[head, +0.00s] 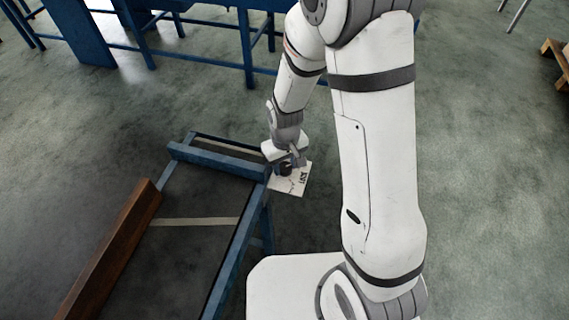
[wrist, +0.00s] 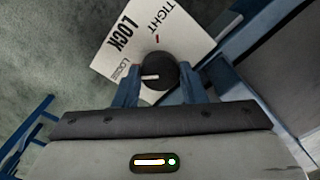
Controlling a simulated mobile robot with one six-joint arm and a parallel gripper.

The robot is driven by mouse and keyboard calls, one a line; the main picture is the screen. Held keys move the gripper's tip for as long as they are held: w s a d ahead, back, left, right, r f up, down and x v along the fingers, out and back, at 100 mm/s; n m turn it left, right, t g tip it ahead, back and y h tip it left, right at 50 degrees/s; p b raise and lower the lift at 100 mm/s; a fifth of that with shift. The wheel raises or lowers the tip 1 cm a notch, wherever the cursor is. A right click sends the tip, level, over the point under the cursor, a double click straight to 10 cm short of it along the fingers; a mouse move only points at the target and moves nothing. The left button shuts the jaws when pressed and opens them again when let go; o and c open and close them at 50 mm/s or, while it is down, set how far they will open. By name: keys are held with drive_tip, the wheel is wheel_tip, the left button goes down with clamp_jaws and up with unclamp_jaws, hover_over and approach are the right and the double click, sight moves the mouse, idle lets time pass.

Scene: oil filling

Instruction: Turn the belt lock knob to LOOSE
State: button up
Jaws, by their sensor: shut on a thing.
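The belt lock knob (wrist: 156,70) is round and black, mounted on a white label plate (wrist: 118,40). A red mark sits on the plate above the knob. A white line on the knob lies nearly level at its lower left, toward the small text. My gripper (wrist: 157,86) is shut on the knob, one finger at each side. In the head view, my gripper (head: 287,162) is at the plate (head: 293,184) and partly hides the knob.
The plate is at the corner of a blue conveyor frame (head: 236,262). A brown beam (head: 112,250) lies along its left side. Blue benches (head: 200,45) stand at the back.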

sight(285, 166)
drive_tip(key=o, duration=1)
wheel_tip(285, 166, up, 8)
drive_tip(key=shift+f, duration=0.25)
drive_tip(key=shift+r, duration=0.2)
drive_tip(key=shift+d+r, duration=0.15)
drive_tip(key=shift+r, duration=0.05)
drive_tip(key=s+d+r+m+t, duration=0.1)
drive_tip(key=s+d+r, duration=0.3)
drive_tip(key=r, duration=0.1)
drive_tip(key=s+d+r+m, duration=0.2)
drive_tip(key=s+d+r, duration=0.2)
drive_tip(key=r, duration=0.1)
drive_tip(key=s+d+r+m+t, duration=0.1)
drive_tip(key=s+d+r+m, duration=0.1)
drive_tip(key=s+d+r, duration=0.2)
drive_tip(key=shift+r+t, duration=0.3)
drive_tip(key=shift+r, duration=0.4)
